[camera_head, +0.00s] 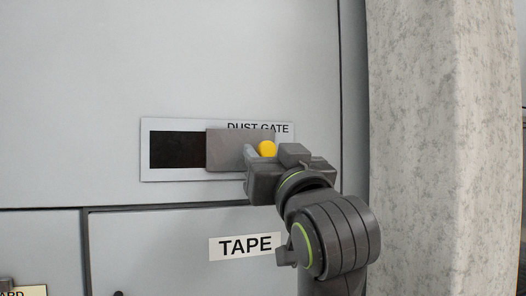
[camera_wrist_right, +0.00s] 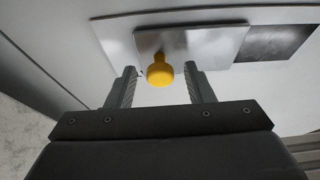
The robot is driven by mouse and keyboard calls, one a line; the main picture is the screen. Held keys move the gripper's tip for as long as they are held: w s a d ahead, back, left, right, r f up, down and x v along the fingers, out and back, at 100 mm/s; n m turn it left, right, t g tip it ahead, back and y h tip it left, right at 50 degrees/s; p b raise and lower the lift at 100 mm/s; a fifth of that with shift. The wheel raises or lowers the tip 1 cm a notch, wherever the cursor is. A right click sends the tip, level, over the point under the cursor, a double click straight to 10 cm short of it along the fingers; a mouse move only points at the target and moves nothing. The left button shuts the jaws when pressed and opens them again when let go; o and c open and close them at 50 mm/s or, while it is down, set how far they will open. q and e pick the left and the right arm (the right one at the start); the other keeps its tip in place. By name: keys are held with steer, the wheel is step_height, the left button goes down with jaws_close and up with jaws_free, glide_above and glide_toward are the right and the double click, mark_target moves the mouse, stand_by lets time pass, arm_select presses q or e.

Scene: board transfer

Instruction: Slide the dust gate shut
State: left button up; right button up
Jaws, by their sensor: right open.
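The dust gate is a grey sliding plate (camera_head: 228,150) in a pale frame (camera_head: 174,123) labelled DUST GATE on the cabinet wall. The plate covers the right part of the frame, and a dark opening (camera_head: 178,150) shows at the left. A yellow knob (camera_head: 267,149) stands out from the plate. My right gripper (camera_head: 272,152) is open at the knob. In the right wrist view the knob (camera_wrist_right: 160,71) lies between the two spread fingertips, with a gap on each side. The plate (camera_wrist_right: 205,50) and the dark opening (camera_wrist_right: 277,43) show behind it. My left gripper is in neither view.
A drawer front labelled TAPE (camera_head: 245,246) lies below the gate, and another label (camera_head: 24,291) shows partly at the bottom left. A rough concrete pillar (camera_head: 445,130) stands to the right. The wall left of the frame is clear.

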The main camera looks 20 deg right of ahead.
steer(key=shift+s+r, duration=0.15)
steer(key=shift+s, duration=0.25)
steer(key=shift+c, duration=0.2)
steer(key=shift+w, duration=0.1)
jaws_close()
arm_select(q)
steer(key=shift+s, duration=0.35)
